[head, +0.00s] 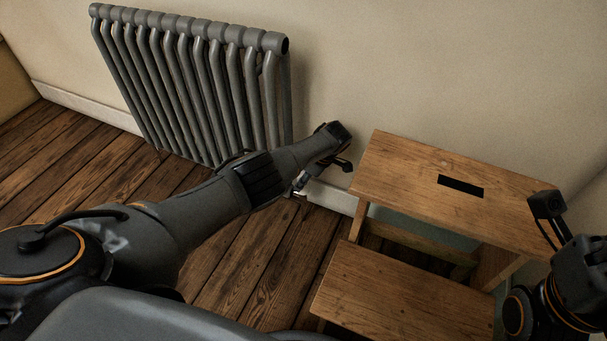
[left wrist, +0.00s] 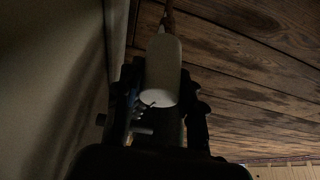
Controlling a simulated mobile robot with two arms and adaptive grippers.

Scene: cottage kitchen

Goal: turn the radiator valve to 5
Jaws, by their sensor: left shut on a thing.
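The radiator valve shows in the left wrist view as a white rounded cylinder (left wrist: 163,62) with a thin dark pointer mark at its near end. A pipe runs on from its far end. My left gripper (left wrist: 162,98) has a dark finger on each side of the valve and is shut on it. In the head view my left gripper (head: 300,184) reaches down beside the radiator's lower right corner, and only a small pale bit shows there. I cannot read the valve's number.
The grey column radiator (head: 190,85) stands against the cream wall, left of my left gripper. A wooden step stool (head: 410,190) with a dark slot in its top stands close to the right of that gripper. Bare plank floor (head: 75,150) lies left and in front.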

